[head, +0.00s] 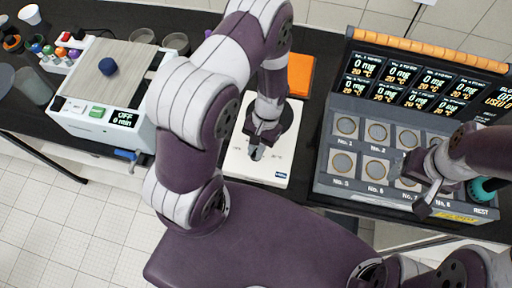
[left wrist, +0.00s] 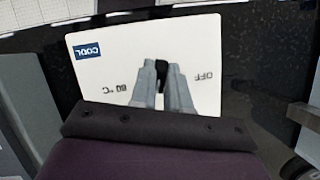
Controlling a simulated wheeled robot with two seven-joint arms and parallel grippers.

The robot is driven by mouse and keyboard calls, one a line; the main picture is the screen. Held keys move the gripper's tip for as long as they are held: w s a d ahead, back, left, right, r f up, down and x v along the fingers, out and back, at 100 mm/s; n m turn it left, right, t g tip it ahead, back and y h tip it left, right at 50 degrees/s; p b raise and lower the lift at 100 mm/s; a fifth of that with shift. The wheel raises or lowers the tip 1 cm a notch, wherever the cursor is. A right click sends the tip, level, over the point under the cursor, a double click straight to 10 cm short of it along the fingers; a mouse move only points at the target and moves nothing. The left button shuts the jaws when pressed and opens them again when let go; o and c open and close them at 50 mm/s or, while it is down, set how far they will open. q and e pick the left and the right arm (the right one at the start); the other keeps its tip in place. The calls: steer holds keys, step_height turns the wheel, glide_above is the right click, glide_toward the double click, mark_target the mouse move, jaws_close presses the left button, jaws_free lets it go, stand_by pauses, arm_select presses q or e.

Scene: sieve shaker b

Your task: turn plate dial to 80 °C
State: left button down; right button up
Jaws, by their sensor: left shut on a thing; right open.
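The white plate (head: 236,165) stands in the middle of the bench in the head view, and its front panel (left wrist: 205,45) fills much of the left wrist view. The panel bears a blue COOL label (left wrist: 87,51), an OFF mark and a °C mark, all upside down there. My left gripper (head: 257,150) is down at the panel, shut on the small dark dial (left wrist: 162,72). The fingers hide most of the dial, so I cannot tell where it points. My right gripper (head: 424,190) is open over the front of the grey heating station.
The grey station (head: 325,150) with several round wells and displays stands at the right. A white shaker (head: 128,127) reading OFF and 0 min stands at the left. An orange pad (head: 300,74) lies behind the plate. Several small bottles and cups are at the far left.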

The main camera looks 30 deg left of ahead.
arm_select(q)
steer(key=m+y, duration=0.1)
steer(key=m, duration=0.1)
steer(key=m+y, duration=0.1)
steer(key=m, duration=0.2)
steer(key=shift+w+d+m+t, duration=0.1)
steer(key=shift+w+m+t, duration=0.05)
steer(key=shift+m+t, duration=0.2)
steer(key=m+t+y+b, duration=0.1)
steer(key=m, duration=0.2)
steer(key=shift+d+m+t+b, duration=0.1)
steer(key=shift+m+t+b, duration=0.25)
steer(key=shift+m, duration=0.9)
steer(key=shift+y, duration=0.3)
steer(key=shift+m, duration=0.3)
steer(key=c, duration=1.1)
jaws_free()
steer(key=b+v, duration=0.1)
steer(key=v, duration=1.1)
steer(key=shift+d+r+b, duration=0.15)
steer(key=shift+r+b, duration=0.15)
steer(key=shift+r, duration=0.05)
